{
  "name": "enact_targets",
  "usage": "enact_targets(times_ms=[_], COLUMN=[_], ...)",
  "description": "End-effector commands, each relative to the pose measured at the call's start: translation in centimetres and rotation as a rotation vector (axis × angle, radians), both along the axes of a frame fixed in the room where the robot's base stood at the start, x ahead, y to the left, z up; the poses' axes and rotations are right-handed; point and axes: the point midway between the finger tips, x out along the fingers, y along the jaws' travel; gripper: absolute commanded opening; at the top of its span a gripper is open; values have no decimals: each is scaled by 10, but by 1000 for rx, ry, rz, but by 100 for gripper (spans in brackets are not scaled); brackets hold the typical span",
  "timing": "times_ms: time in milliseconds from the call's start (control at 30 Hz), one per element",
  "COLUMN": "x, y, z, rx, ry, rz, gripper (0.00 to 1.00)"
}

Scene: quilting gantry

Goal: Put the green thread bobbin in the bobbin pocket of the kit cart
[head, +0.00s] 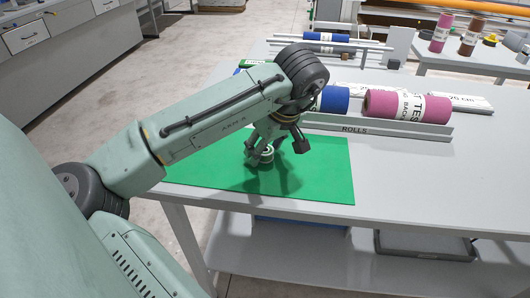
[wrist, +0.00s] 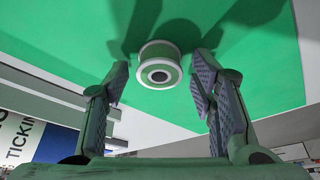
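The green thread bobbin (head: 267,155) stands on a green mat (head: 215,168) on the grey table. In the wrist view the bobbin (wrist: 160,64) shows as a round white-rimmed spool with a green band and a dark centre hole. My gripper (head: 275,151) is over the mat at the bobbin, pointing down. In the wrist view my gripper (wrist: 160,76) is open, with one finger to each side of the bobbin and a visible gap on both sides. The bobbin looks close to the fingertips. I cannot make out the kit cart or its bobbin pocket in either view.
A grey rail marked ROLLS (head: 385,128) runs behind the mat, with a pink roll (head: 385,105) and a blue roll (head: 335,100) behind it. The table's right part (head: 430,160) is clear. A dark tray (head: 420,246) sits on the lower shelf. Another table with rolls stands at the back right.

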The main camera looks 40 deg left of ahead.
Motion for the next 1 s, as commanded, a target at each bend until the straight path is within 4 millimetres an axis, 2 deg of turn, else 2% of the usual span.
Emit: enact_targets(times_ms=[67,500,767,1000], x=[0,0,0,1], y=[0,0,0,0], z=[0,0,2,21], rx=[0,0,1,0], ry=[0,0,-1,-3], rz=[0,0,1,0], gripper=[44,14,14,14])
